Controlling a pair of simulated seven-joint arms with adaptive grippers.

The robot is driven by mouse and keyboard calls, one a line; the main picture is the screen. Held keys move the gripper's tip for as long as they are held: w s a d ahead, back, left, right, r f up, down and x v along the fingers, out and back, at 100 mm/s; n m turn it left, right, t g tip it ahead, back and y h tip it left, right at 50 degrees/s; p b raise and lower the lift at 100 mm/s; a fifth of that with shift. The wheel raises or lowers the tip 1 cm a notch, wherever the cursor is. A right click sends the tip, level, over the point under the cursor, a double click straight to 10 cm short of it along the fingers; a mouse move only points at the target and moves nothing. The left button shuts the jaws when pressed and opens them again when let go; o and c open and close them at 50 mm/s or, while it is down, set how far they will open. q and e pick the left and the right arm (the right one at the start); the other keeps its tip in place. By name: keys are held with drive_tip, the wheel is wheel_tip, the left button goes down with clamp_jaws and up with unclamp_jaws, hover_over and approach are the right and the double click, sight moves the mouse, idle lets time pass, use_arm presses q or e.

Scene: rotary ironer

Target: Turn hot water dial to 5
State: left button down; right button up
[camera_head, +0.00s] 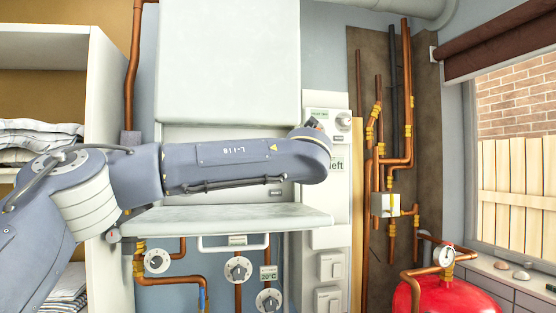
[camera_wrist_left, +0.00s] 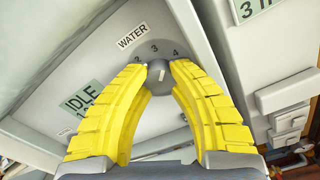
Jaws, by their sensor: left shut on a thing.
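A grey round dial (camera_wrist_left: 161,80) sits on a pale panel in the left wrist view, below a label reading WATER (camera_wrist_left: 132,36). The numerals 2, 3 and 4 show around its upper edge. A short light mark on the dial points roughly up, near the 3, but I cannot read it exactly. My left gripper (camera_wrist_left: 160,67) has its yellow fingers at both sides of the dial and is shut on it. In the head view my left arm crosses to the right and hides this gripper and the dial. My right gripper is not in view.
A label reading IDLE (camera_wrist_left: 84,98) is left of the dial. In the head view, a pale ironer shelf (camera_head: 230,217) lies below my arm, with other round dials (camera_head: 238,269) under it. Copper pipes (camera_head: 405,90) and a red tank (camera_head: 450,296) stand at right.

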use_arm(q)
drive_tip(key=shift+w+a+f+m, duration=0.1)
drive_tip(key=shift+m, duration=2.05)
drive_tip(key=shift+f+m, duration=0.1)
drive_tip(key=shift+m, duration=2.05)
drive_tip(key=shift+r+m, duration=0.15)
drive_tip(key=shift+m, duration=1.15)
drive_tip(key=shift+a+r+m, duration=0.1)
drive_tip(key=shift+r+m, duration=0.15)
drive_tip(key=shift+m, duration=0.35)
drive_tip(key=c, duration=1.3)
unclamp_jaws()
drive_tip(key=shift+a, duration=0.1)
drive_tip(key=o, duration=0.3)
drive_tip(key=shift+f, duration=0.1)
drive_tip(key=shift+d, duration=0.2)
drive_tip(key=v, duration=1.2)
